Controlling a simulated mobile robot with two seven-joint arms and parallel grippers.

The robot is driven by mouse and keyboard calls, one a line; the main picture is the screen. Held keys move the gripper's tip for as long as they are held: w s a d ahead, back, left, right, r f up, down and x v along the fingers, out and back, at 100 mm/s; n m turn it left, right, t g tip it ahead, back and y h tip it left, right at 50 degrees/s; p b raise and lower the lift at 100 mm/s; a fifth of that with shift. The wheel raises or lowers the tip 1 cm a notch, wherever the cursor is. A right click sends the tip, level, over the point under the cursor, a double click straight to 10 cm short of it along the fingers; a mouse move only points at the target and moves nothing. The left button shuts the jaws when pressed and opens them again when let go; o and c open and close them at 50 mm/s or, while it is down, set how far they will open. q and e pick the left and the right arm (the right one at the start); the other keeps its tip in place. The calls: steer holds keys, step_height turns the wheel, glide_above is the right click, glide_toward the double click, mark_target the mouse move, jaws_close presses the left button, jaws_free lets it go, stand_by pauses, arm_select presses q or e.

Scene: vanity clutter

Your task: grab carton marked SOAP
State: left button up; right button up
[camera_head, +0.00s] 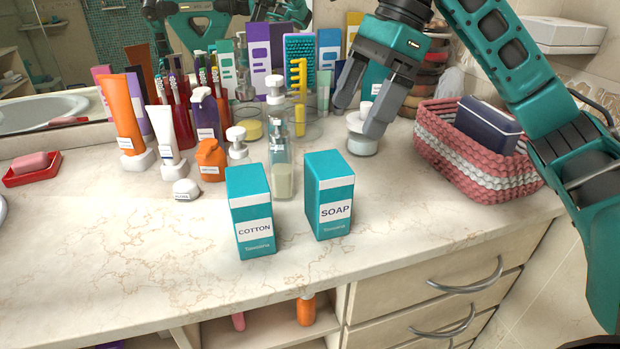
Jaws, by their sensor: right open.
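My left gripper is not in view.
A clear pump bottle (281,160) stands close behind the two cartons. Several tubes and bottles crowd the back left. A pink and white basket (465,165) stands at the right. The counter (400,215) is clear right of the SOAP carton.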

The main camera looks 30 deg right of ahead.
mark_target(335, 162)
steer(key=b+x, duration=0.1)
steer(key=x, duration=0.6)
steer(key=shift+s+b, duration=0.2)
steer(key=shift+b, duration=0.15)
steer(key=shift+a+f, duration=0.2)
steer(key=shift+f, duration=0.2)
steer(key=x, duration=0.4)
steer(key=shift+w+f+b, duration=0.2)
steer(key=shift+f+b, duration=0.15)
steer(key=shift+f, duration=0.05)
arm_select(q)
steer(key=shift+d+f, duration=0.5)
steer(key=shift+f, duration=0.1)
arm_select(e)
steer(key=shift+c, duration=0.4)
steer(key=c, duration=0.8)
steer(key=shift+c, duration=0.2)
steer(key=shift+r, duration=0.1)
